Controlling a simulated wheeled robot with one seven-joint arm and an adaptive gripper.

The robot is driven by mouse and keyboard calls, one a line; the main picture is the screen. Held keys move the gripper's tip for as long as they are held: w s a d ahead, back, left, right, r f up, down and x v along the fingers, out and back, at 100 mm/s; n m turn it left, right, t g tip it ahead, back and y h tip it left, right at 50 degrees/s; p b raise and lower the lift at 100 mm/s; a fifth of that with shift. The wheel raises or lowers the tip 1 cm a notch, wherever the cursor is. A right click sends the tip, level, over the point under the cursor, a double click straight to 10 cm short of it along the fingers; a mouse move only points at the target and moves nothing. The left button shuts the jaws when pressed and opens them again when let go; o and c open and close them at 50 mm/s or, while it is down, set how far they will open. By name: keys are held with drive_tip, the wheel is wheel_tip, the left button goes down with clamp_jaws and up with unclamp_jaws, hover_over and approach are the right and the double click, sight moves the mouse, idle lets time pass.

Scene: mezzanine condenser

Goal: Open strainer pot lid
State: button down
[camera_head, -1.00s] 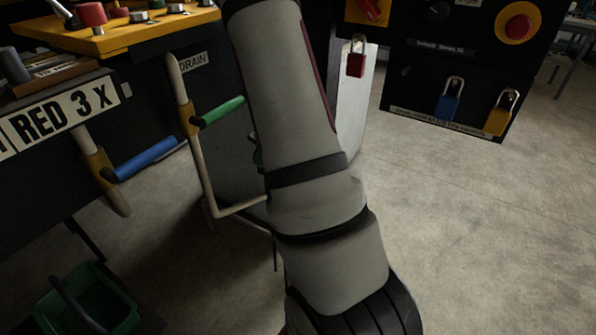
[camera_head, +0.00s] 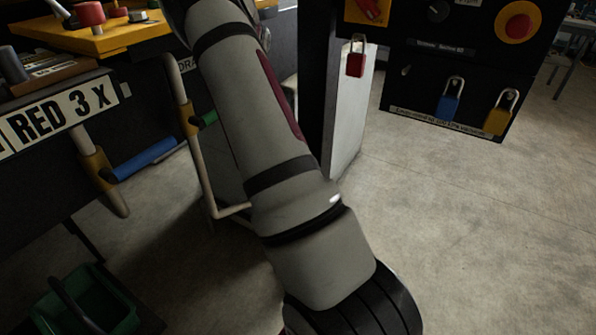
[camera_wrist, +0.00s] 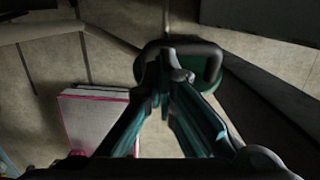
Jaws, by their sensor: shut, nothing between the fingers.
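In the wrist view a dark green round body with a black loop handle (camera_wrist: 213,62) lies straight ahead of my fingers; it looks like the strainer pot lid, but its edges are dark. My gripper (camera_wrist: 172,76) is shut and empty. Its fingertips overlap the near left part of the handle in the picture; I cannot tell whether they touch it. The fingers hide part of the green body. In the head view my arm covers the pot, and my gripper is out of sight.
A blue lever (camera_head: 148,160) and a green lever (camera_head: 207,119) sit on pipes at left. A green bin (camera_head: 95,300) stands at lower left. A black cabinet (camera_head: 430,70) with padlocks stands behind. Floor at right is clear. The wrist view shows a pink-edged white panel (camera_wrist: 95,125).

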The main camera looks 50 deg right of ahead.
drive_tip(key=s+d+f+t+b, duration=0.1)
drive_tip(key=s+f+t+b, duration=0.4)
drive_tip(key=s+f+b, duration=0.4)
drive_tip(key=s+f, duration=0.4)
drive_tip(key=s, duration=0.2)
drive_tip(key=shift+f+y, duration=0.15)
drive_tip(key=shift+y, duration=0.15)
idle(0.4)
drive_tip(key=shift+f+t+b, duration=0.1)
drive_tip(key=shift+t+b, duration=0.4)
drive_tip(key=shift+b, duration=0.35)
